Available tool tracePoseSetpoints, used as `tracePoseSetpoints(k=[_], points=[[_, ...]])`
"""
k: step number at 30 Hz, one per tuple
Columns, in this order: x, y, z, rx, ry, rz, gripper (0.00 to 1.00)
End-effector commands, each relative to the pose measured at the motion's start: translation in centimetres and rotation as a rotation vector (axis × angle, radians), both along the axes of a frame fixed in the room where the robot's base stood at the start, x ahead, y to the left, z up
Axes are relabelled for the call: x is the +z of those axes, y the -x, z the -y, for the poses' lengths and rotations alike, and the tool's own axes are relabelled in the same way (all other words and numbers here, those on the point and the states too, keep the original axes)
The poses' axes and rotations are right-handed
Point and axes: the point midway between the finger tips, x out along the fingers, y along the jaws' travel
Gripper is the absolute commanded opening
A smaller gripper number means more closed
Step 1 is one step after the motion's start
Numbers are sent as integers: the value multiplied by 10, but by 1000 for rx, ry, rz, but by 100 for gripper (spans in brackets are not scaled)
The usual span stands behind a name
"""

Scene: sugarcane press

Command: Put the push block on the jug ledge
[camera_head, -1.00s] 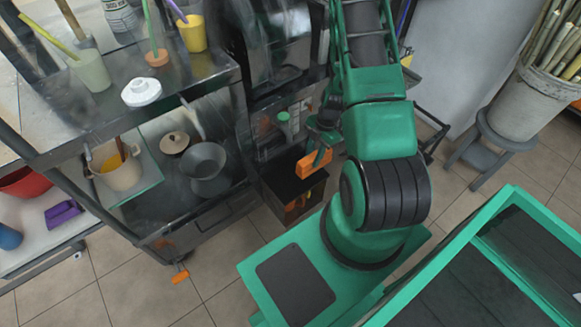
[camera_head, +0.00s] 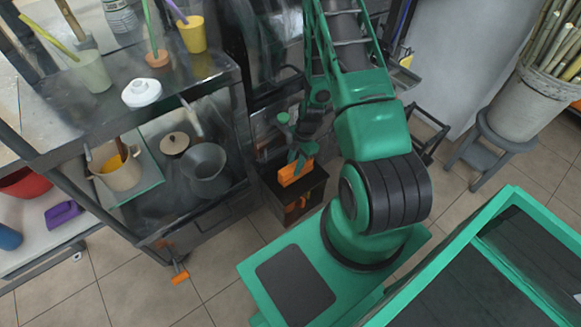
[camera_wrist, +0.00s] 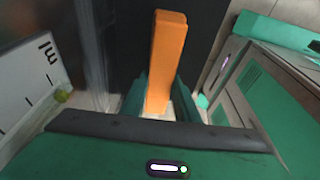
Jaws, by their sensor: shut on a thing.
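The orange push block (camera_head: 296,173) is in the jaws of my gripper (camera_head: 302,160). In the wrist view the block (camera_wrist: 168,55) sticks out between the two green fingers of the gripper (camera_wrist: 160,100). In the head view it shows over the dark top of a low black stand (camera_head: 316,185). I cannot tell whether block and stand touch. No part is clearly recognisable as the jug ledge; the stand may be it.
The stand has orange things in its open front. A steel shelf unit at left holds a grey funnel-like pot (camera_head: 205,168) and a beige pot (camera_head: 118,170). A grey stool (camera_head: 490,150) with a cane bucket (camera_head: 525,105) stands at right.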

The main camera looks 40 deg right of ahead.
Motion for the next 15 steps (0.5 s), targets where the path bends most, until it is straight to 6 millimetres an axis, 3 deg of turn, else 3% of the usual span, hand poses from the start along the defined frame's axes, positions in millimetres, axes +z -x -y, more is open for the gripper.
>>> tracePoseSetpoints(k=[2, 3, 4, 15], points=[[-2, 0, 0, 0, 0, -1, 3], [-2, 0, 0, 0, 0, 0, 37], [-2, 0, 0, 0, 0, 0, 44], [1, 0, 0, 1, 0, 0, 46]])
